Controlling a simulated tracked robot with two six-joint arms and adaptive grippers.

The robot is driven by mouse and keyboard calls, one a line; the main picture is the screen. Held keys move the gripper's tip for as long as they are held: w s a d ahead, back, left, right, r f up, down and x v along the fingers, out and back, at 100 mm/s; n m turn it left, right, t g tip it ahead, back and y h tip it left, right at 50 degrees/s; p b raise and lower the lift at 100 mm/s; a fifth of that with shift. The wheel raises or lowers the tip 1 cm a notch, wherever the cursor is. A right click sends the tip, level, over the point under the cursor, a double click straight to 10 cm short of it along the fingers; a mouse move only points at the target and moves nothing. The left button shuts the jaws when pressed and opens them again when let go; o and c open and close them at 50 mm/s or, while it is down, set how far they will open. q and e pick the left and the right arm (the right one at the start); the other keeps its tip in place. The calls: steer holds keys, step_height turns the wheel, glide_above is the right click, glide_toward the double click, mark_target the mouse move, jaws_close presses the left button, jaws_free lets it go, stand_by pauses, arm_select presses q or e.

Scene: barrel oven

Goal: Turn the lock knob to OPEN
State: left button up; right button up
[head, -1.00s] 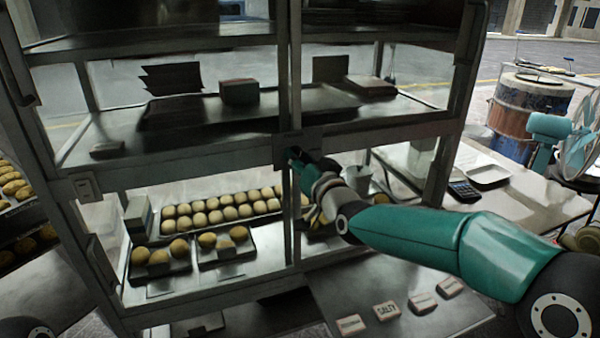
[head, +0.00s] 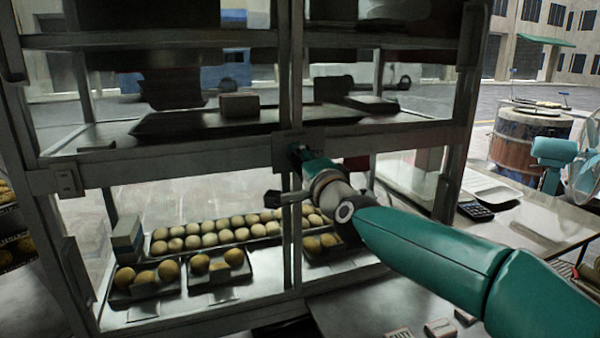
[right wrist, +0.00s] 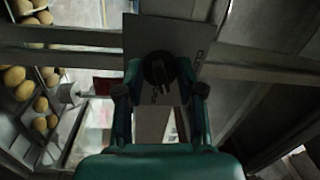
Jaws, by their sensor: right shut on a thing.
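The lock plate (head: 283,152) sits on the middle post of the glass-fronted cabinet, at shelf height. In the right wrist view the plate (right wrist: 183,32) is a grey panel carrying a dark round lock knob (right wrist: 158,68) with a raised bar. My right gripper (head: 301,153) is up against the plate. In the right wrist view my right gripper (right wrist: 160,91) has a finger on each side of the knob, shut on it. In the head view the gripper hides the knob. My left gripper is in neither current view.
Trays of round buns (head: 215,232) fill the lower shelf behind the cabinet front. A side table (head: 535,215) with a calculator (head: 475,211) stands at right, near a fan (head: 588,165) and a barrel (head: 525,145). A metal surface with small labels lies below my right arm.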

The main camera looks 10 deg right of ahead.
steer(key=shift+f+m+h+b, duration=0.15)
steer(key=shift+m+b, duration=0.25)
steer(key=shift+m, duration=0.8)
steer(key=shift+f+m+h+b, duration=0.15)
steer(key=shift+m+b, duration=0.2)
steer(key=shift+m, duration=0.85)
steer(key=o, duration=1.1)
steer(key=shift+w, duration=0.1)
steer(key=shift+o, duration=0.2)
steer(key=shift+r, duration=0.15)
